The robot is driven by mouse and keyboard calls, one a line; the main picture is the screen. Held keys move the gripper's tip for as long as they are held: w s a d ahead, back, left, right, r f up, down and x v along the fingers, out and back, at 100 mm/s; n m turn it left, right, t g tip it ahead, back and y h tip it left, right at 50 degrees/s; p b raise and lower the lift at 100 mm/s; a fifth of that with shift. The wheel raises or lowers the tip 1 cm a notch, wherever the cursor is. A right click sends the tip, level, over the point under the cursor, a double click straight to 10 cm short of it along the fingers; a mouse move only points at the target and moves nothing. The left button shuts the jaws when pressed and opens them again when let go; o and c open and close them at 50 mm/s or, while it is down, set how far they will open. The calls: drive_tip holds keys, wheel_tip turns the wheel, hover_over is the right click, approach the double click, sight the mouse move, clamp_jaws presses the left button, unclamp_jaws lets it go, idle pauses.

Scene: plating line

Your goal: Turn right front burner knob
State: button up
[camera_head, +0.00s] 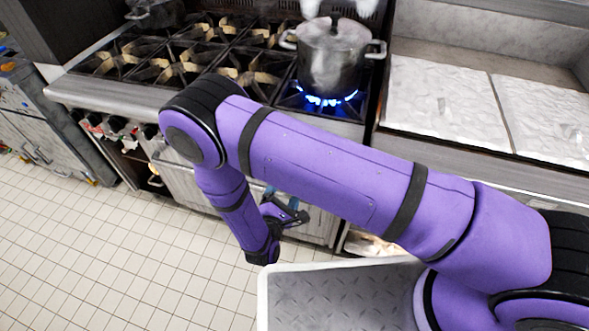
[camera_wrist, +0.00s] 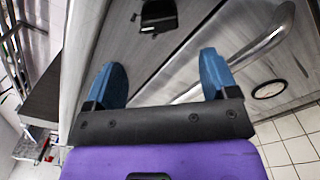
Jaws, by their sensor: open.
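The right front burner (camera_head: 327,98) burns with a blue flame under a steel pot (camera_head: 331,62). My arm hides the right part of the stove's front panel in the head view, so its knob does not show there. In the wrist view a black knob (camera_wrist: 158,15) sits on the steel front panel, beyond my fingertips and roughly between them; I cannot tell for sure which burner it belongs to. My gripper (camera_wrist: 162,80) is open and empty, its blue fingers apart from the knob. In the head view my gripper (camera_head: 285,206) is low before the stove front.
A long oven door handle (camera_wrist: 250,48) lies close to the right finger in the wrist view. Several other knobs (camera_head: 117,124) line the stove's left front. A counter (camera_head: 480,105) stands right of the stove. The tiled floor (camera_head: 120,240) at left is clear.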

drive_tip(key=x, duration=1)
drive_tip(key=c, duration=0.9)
